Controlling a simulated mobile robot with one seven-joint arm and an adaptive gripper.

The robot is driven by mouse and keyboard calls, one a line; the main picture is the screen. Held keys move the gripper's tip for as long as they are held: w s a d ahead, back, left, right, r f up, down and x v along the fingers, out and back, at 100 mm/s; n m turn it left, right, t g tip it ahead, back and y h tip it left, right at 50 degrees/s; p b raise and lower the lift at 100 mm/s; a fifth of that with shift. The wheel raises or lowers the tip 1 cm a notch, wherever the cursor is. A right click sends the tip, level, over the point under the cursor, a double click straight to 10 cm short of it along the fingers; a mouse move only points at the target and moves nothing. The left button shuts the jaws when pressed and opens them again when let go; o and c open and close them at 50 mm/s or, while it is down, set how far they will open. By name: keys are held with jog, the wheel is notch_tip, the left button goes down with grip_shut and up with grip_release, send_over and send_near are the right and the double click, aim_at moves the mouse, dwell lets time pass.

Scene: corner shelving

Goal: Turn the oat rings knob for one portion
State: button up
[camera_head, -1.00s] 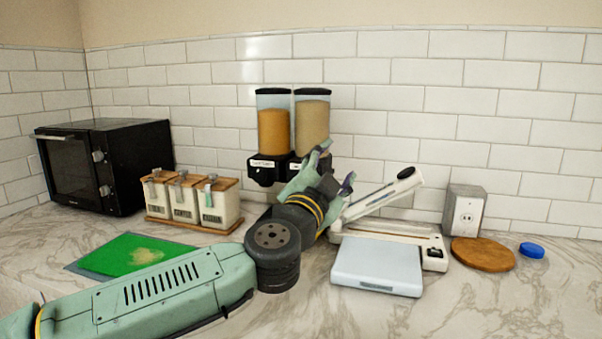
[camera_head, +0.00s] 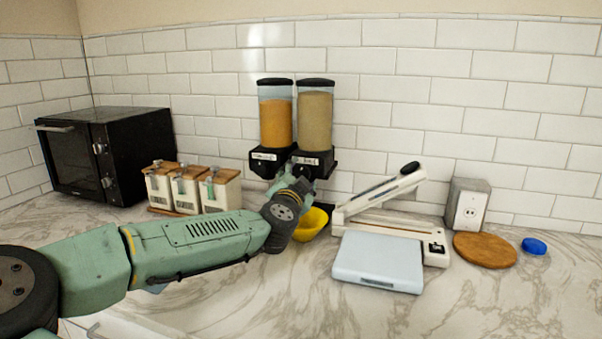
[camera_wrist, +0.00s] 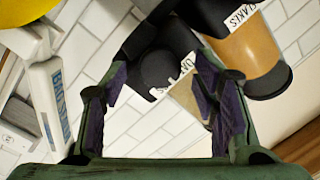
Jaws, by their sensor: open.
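In the wrist view a round black knob (camera_wrist: 157,70) on the right dispenser's base shows between my fingers. My gripper (camera_head: 292,172) is open and empty in front of that base; it also shows in the wrist view (camera_wrist: 162,88). I cannot tell whether the fingers touch the knob. A yellow bowl (camera_head: 314,224) stands below, partly hidden by my wrist.
Three lidded canisters (camera_head: 186,194) and a black oven (camera_head: 105,155) stand to the left. A round board (camera_head: 485,250) and blue lid (camera_head: 534,246) lie far right.

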jog(key=shift+w, duration=0.3)
jog(key=shift+c, duration=0.4)
jog(key=c, duration=1.1)
